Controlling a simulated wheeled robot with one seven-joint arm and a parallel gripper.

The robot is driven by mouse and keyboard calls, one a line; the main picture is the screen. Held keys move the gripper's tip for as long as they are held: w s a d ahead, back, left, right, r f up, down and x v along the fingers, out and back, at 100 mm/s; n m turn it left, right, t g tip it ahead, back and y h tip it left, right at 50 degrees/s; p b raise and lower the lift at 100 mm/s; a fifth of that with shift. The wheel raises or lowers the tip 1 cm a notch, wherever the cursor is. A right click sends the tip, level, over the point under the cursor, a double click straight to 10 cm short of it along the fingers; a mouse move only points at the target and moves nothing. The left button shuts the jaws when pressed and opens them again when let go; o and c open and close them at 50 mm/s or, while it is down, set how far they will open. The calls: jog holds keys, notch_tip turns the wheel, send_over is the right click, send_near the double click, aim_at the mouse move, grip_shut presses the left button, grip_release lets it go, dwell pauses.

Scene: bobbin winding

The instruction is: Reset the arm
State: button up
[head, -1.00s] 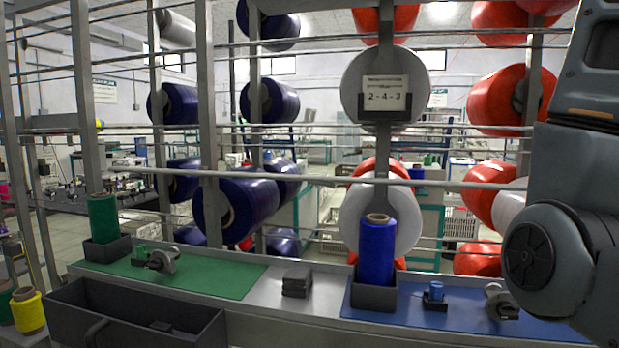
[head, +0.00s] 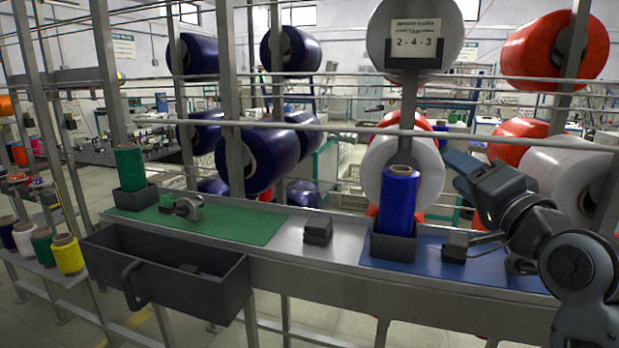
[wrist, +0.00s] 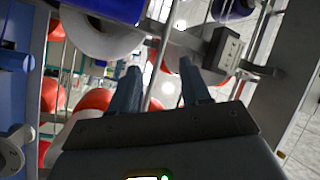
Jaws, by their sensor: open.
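My gripper (head: 462,175) is at the right in the head view, raised above the blue mat (head: 500,272) and pointing up and left, right of the large blue thread spool (head: 398,200). In the wrist view its two fingers (wrist: 160,85) stand apart with nothing between them. The wrist view shows a small blue bobbin (wrist: 14,61) at the left edge, apart from the fingers. A dark block on my arm side seems to hide that bobbin in the head view. The winder on the blue mat is partly covered by my arm.
A green spool (head: 130,168) and a winder (head: 187,208) are by the green mat (head: 245,226). An open, grey drawer (head: 165,275) juts from the bench at left. A dark block (head: 317,231) sits mid-bench. Rack bars and large red rolls (head: 545,50) stand behind the bench.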

jog(key=s+f+n+g+h, duration=0.2)
jog(key=s+f+n+h, duration=0.1)
jog(key=s+f, duration=1.85)
jog(key=s+a+f+n+g, duration=0.1)
jog(key=s+f+n, duration=0.1)
jog(key=s, duration=1.2)
jog(key=s+a+f+n+g, duration=0.1)
jog(key=s+n, duration=0.3)
jog(key=s, duration=0.9)
jog(key=shift+s+f+n+g, duration=0.3)
jog(key=shift+s+f, duration=0.1)
jog(key=shift+a, duration=0.1)
